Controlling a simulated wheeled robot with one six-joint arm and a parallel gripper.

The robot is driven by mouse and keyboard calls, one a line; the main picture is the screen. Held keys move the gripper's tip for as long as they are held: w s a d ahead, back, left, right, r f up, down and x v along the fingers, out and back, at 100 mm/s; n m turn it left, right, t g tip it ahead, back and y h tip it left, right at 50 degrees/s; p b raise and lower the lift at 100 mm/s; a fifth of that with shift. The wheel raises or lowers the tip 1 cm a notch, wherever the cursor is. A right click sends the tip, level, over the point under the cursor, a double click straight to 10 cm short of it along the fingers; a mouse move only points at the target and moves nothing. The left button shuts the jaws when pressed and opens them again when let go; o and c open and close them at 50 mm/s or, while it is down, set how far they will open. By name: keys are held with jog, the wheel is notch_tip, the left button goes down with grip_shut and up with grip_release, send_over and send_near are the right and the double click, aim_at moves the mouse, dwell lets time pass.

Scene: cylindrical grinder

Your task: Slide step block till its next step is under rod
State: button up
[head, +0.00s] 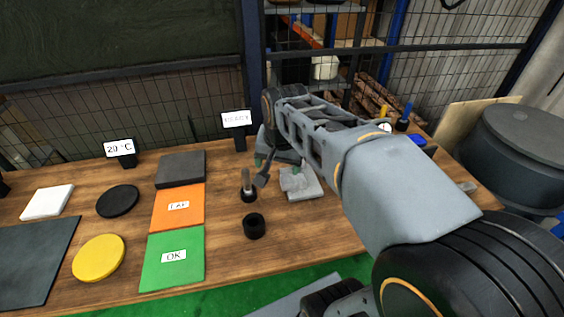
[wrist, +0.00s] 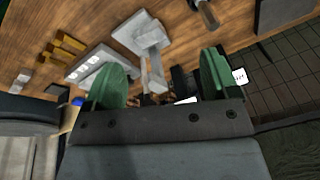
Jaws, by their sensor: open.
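My gripper (wrist: 162,80) is open in the wrist view, its two green fingers wide apart. A light grey fixture (wrist: 142,38) with a flat base and a narrow upright part lies beyond the fingers, and the upright part reaches into the gap between them. I see no contact. In the head view my gripper (head: 277,161) is over the back of the table, just behind the grey fixture (head: 301,184). The step block and the rod cannot be clearly told apart within this fixture. My arm hides part of the area to its right.
A black holder (head: 248,187) with an upright pin and a black ring (head: 254,226) stand left of the fixture. Orange (head: 178,207) and green (head: 173,258) mats lie farther left. In the wrist view, a pale block with holes (wrist: 100,62) and yellow pieces (wrist: 62,46) lie left.

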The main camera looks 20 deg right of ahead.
aim_at(282, 180)
jog(key=w+d+f+m+g+b, duration=0.1)
jog(key=w+d+f+m+b, duration=0.3)
jog(key=w+f+m, duration=0.1)
jog(key=w+d+f+m+g+b, duration=0.1)
jog(key=w+d+f+m+b, duration=0.2)
jog(key=w+f+m+b, duration=0.2)
jog(key=shift+w+d+f+m+g, duration=0.3)
jog(key=shift+w+d+m+g, duration=0.1)
jog(key=shift+w+m, duration=1.65)
jog(key=shift+w+n, duration=0.25)
notch_tip(282, 180, down, 14)
jog(key=b, duration=0.2)
jog(key=shift+a+r+b, duration=0.1)
jog(key=shift+b, duration=0.2)
jog(key=shift+c, duration=0.5)
grip_shut()
